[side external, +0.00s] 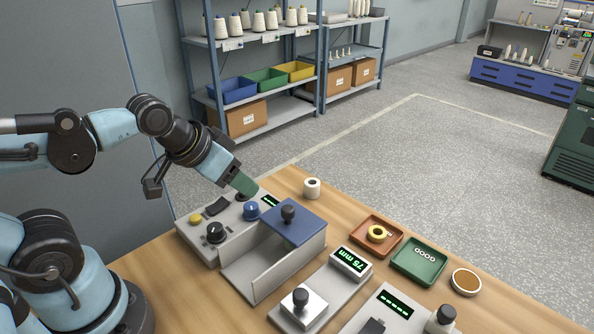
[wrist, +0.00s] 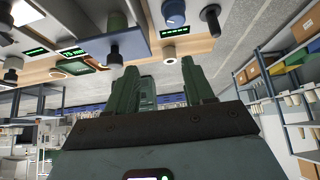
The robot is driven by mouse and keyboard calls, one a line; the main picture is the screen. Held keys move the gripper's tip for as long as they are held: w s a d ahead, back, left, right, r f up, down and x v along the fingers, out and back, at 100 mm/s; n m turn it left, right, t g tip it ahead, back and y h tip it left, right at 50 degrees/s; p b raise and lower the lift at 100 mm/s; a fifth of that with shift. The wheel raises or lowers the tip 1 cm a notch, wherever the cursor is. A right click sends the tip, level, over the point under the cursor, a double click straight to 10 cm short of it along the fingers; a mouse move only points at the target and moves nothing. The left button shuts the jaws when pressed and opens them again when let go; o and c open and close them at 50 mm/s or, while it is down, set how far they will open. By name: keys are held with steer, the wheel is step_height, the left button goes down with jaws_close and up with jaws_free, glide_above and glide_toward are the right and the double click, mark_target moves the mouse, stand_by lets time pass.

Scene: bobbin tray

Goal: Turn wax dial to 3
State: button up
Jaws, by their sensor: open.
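The grey control panel (side external: 228,222) stands at the left end of the bench. It carries a blue dial (side external: 251,210) and a black dial (side external: 215,232); no labels are readable, so I cannot tell which is the wax dial. My gripper (side external: 246,187) is open, with green fingers, above the panel's back edge beside a small dark knob (side external: 241,197) it partly hides. In the wrist view, the fingers (wrist: 160,72) are apart with no dial between them. The blue dial (wrist: 174,13) and a black lever-like knob (wrist: 211,16) show at the top.
A blue-topped housing (side external: 294,226) with a black knob stands right of the panel. A white spool (side external: 312,188) sits behind it. A brown tray (side external: 362,236), a green tray (side external: 420,262) and a 75 mm display unit (side external: 350,263) lie farther right. Shelving stands behind, across open floor.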

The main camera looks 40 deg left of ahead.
steer(key=shift+o, duration=0.6)
steer(key=n+g, duration=0.7)
steer(key=n, duration=0.4)
glide_toward(215, 226)
steer(key=shift+f, duration=4.35)
steer(key=c, duration=1)
steer(key=shift+c, duration=0.2)
